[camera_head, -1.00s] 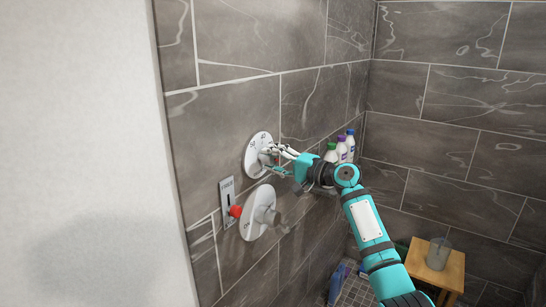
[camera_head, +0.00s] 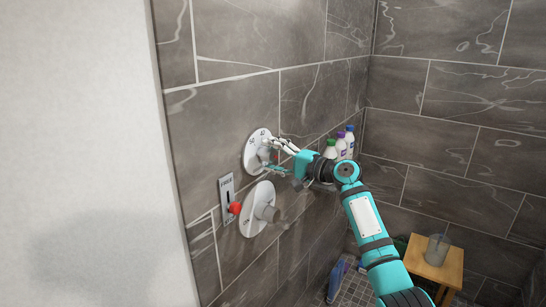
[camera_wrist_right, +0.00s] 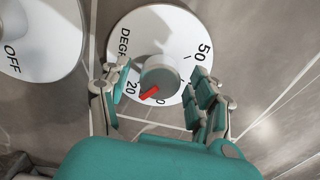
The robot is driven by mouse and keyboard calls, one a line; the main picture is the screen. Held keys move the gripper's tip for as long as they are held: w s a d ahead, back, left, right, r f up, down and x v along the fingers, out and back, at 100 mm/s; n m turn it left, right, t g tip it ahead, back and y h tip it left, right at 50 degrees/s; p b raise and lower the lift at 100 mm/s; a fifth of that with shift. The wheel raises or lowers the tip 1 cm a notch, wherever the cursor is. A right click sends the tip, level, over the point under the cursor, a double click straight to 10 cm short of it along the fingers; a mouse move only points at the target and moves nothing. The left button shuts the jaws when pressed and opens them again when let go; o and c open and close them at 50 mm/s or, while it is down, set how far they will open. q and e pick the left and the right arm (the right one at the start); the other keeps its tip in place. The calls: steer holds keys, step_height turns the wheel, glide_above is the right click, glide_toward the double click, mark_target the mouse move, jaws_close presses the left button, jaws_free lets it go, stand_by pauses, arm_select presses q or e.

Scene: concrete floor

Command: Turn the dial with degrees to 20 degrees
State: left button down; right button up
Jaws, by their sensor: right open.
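The degree dial (camera_head: 254,146) is a round white plate on the tiled wall, above another dial. The right wrist view shows it closer, with its plate (camera_wrist_right: 130,22), a grey centre knob (camera_wrist_right: 160,72) and a red pointer (camera_wrist_right: 149,93). The pointer aims down and left, its tip close beside the printed 20. Numbers lower on the plate are partly hidden. My right gripper (camera_wrist_right: 158,88) is open, with one finger on each side of the knob; I cannot tell whether either touches it. It also shows at the dial in the head view (camera_head: 272,156). My left gripper is out of view.
A second white dial marked OFF (camera_wrist_right: 40,40) sits below the degree dial (camera_head: 250,222). Beside it is a grey slot plate with a red knob (camera_head: 235,208). Several bottles (camera_head: 342,146) stand beyond my right wrist. A wooden stool (camera_head: 436,262) holds a clear cup.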

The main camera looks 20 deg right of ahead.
steer(key=shift+s, duration=0.1)
steer(key=v, duration=1.2)
